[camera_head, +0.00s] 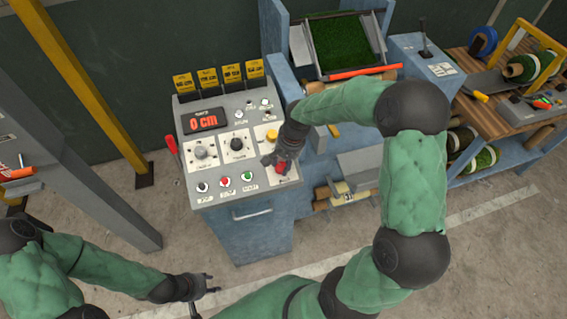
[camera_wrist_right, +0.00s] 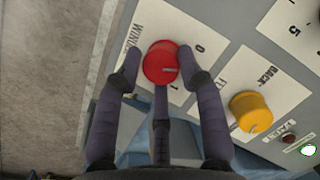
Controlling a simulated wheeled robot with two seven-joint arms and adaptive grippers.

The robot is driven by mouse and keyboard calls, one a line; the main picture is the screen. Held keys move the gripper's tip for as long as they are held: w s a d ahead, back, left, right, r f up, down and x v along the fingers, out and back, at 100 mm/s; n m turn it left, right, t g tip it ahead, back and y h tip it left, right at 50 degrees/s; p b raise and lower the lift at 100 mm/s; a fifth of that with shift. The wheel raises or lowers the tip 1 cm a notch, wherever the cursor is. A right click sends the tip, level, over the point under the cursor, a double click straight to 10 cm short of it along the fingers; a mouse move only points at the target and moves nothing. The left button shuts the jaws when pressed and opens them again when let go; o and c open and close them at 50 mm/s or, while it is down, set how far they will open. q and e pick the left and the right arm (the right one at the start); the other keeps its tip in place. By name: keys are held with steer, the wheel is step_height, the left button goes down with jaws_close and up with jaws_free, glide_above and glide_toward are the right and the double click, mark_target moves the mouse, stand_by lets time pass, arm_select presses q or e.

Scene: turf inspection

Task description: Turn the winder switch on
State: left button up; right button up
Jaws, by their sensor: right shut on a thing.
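The winder switch (camera_wrist_right: 161,62) is a round red knob on a white plate with "WIND..." and the marks 0 and 1, seen in the right wrist view. A pale mark shows on its right part; I cannot tell which number it points at. My right gripper (camera_wrist_right: 160,75) has its fingers around the knob, shut on it. In the head view my right gripper (camera_head: 280,163) is at the right side of the grey control panel (camera_head: 222,171) and mostly hides the knob. My left gripper (camera_head: 206,288) is open and empty, low over the floor in front of the panel.
A yellow knob (camera_wrist_right: 250,112) sits right beside the winder switch. The panel also has a red display (camera_head: 204,121) reading 0 cm, two dials, and black, red and green buttons below. A machine with a turf piece (camera_head: 342,45) stands behind; a wooden bench (camera_head: 500,90) is at right.

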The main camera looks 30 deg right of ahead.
steer(key=m, duration=0.2)
steer(key=s+m+y, duration=0.1)
steer(key=shift+a+f+m+t, duration=0.3)
steer(key=shift+f+t, duration=0.05)
steer(key=shift+t, duration=0.05)
steer(key=m+t, duration=0.1)
steer(key=m, duration=0.4)
steer(key=shift+t+p, duration=0.4)
steer(key=shift+o, duration=0.2)
steer(key=m+t, duration=0.1)
steer(key=m, duration=0.2)
steer(key=shift+a+m, duration=0.1)
steer(key=shift+m, duration=0.3)
steer(key=shift+r+m+b, duration=0.1)
steer(key=shift+m+b, duration=0.25)
steer(key=shift+m, duration=0.25)
steer(key=shift+w+t, duration=0.1)
steer(key=shift+t, duration=0.3)
steer(key=shift+r, duration=0.1)
